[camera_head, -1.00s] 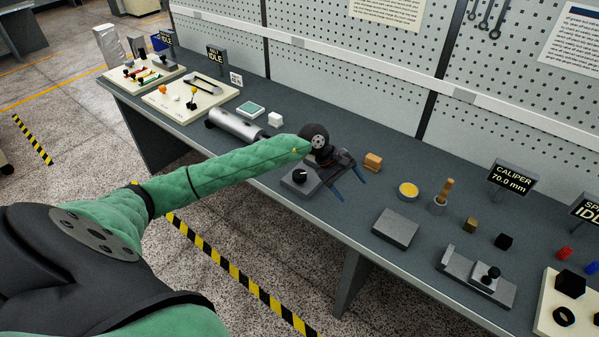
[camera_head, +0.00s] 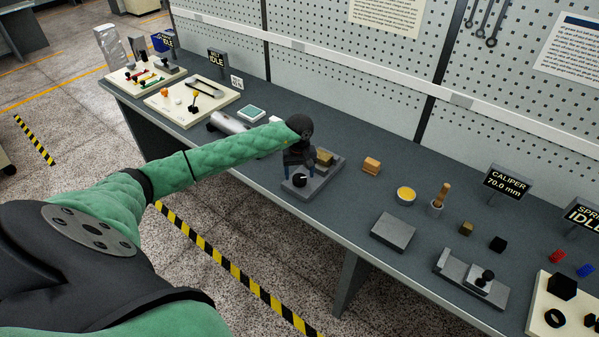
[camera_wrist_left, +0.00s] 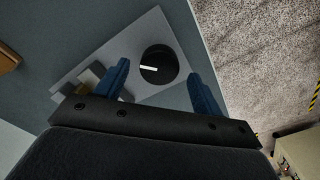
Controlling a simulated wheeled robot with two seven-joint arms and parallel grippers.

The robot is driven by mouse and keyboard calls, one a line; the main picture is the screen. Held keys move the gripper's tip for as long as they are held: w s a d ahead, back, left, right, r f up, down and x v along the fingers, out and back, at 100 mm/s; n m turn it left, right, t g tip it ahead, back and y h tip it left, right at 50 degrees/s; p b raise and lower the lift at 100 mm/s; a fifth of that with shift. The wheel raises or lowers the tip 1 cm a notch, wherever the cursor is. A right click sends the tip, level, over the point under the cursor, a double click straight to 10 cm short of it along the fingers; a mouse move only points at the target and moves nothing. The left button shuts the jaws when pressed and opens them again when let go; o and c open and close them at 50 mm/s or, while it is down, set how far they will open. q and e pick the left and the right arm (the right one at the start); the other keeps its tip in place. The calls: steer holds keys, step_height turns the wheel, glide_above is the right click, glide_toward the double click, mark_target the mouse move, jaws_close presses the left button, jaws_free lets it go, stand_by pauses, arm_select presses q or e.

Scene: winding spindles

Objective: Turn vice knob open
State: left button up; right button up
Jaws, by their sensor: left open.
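The vice (camera_head: 330,172) is a grey block on the bench with a tan piece (camera_head: 324,157) near its back. Its round black knob (camera_head: 299,181) stands at the front and carries a white mark. The knob also shows in the left wrist view (camera_wrist_left: 159,66), with the mark lying nearly level. My left gripper (camera_head: 299,172) is open over the vice, pointing down. In the left wrist view its two blue fingers (camera_wrist_left: 158,72) lie on either side of the knob with gaps. Whether they reach down to its height is unclear. My right gripper is not in view.
A tan block (camera_head: 372,165), a yellow-topped dish (camera_head: 406,196) and a grey block (camera_head: 394,231) stand right of the vice. A silver cylinder (camera_head: 228,122) lies to the left, partly behind my arm. The bench's front edge is close to the vice.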

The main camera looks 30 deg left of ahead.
arm_select(q)
steer(key=shift+f+p, duration=0.35)
steer(key=shift+f, duration=0.7)
